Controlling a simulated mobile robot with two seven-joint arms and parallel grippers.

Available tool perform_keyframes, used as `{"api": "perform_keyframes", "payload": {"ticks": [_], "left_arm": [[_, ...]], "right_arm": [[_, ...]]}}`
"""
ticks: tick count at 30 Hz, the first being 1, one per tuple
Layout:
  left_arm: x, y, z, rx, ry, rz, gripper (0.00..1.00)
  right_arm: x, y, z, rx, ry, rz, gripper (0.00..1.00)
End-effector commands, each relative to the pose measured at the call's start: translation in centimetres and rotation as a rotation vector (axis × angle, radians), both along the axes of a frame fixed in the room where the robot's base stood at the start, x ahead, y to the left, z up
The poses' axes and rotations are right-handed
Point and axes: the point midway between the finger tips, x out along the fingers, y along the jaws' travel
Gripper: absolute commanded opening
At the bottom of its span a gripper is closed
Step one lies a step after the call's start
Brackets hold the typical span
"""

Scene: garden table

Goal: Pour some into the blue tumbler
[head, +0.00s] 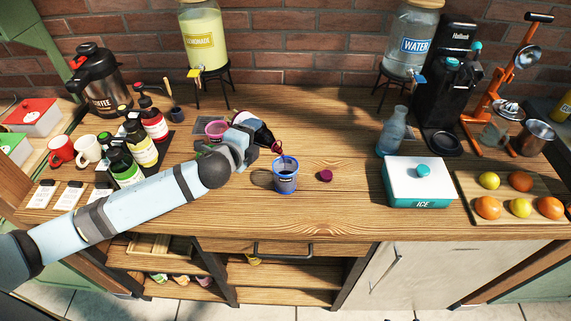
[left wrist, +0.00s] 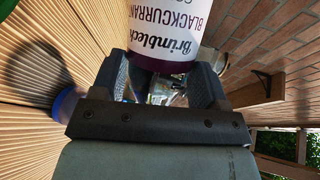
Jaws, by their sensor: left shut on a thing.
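My left gripper (head: 243,146) is shut on a dark bottle (head: 262,132), tilted with its neck down to the right. In the left wrist view the bottle's white label (left wrist: 180,22) reads upside down "Brimbleck Blackcurrant". The blue tumbler (head: 285,183) stands upright on the table, just below and right of the bottle's mouth. A dark red streak shows between the mouth and the tumbler's rim. How much the tumbler holds is hard to tell. Part of the tumbler also shows in the left wrist view (left wrist: 67,103). A purple cap (head: 325,175) lies right of the tumbler.
A pink cup (head: 215,129) stands behind my left gripper. Syrup bottles (head: 141,148) and mugs (head: 88,149) stand left, near my arm. A blue glass bottle (head: 393,132) and an ice box (head: 415,190) stand right. The wooden table (head: 330,215) is clear in front.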

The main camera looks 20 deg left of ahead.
Motion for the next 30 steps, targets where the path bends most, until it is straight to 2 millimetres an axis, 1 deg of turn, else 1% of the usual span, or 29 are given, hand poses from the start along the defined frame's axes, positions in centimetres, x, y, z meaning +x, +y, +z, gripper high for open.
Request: {"api": "perform_keyframes", "payload": {"ticks": [15, 17, 18, 19, 20, 21, 23, 25, 30], "left_arm": [[0.1, 0.2, 0.4, 0.029, -0.019, 0.000, 0.22], [0.2, 0.3, -0.3, -0.012, 0.005, 0.000, 0.22], [0.2, 0.5, -1.2, -0.080, 0.042, 0.001, 0.22], [0.4, 0.8, 1.0, -0.122, 0.061, 0.002, 0.22], [0.5, 0.9, 2.6, -0.152, 0.076, 0.002, 0.22], [0.6, 1.1, 3.3, -0.190, 0.097, 0.002, 0.22], [0.6, 1.1, 3.1, -0.219, 0.115, 0.001, 0.22], [0.6, 1.0, 2.6, -0.231, 0.123, 0.000, 0.22], [0.5, 0.9, 2.1, -0.305, 0.164, 0.001, 0.22]], "right_arm": [[0.1, 0.0, 0.3, 0.000, -0.003, -0.001, 0.61], [0.1, 0.0, -0.1, 0.001, -0.005, -0.001, 0.61], [0.1, 0.0, -0.6, 0.001, -0.007, -0.001, 0.61], [0.1, 0.0, 1.2, 0.001, -0.006, -0.001, 0.61], [0.1, -0.1, 2.2, -0.002, 0.002, 0.000, 0.61], [0.0, -0.1, 2.4, -0.003, 0.006, 0.000, 0.61], [0.0, -0.1, 2.6, -0.001, 0.001, -0.001, 0.61], [0.1, 0.0, 2.8, 0.002, -0.009, -0.001, 0.61], [0.1, 0.0, 3.9, 0.000, -0.007, -0.001, 0.61]]}}
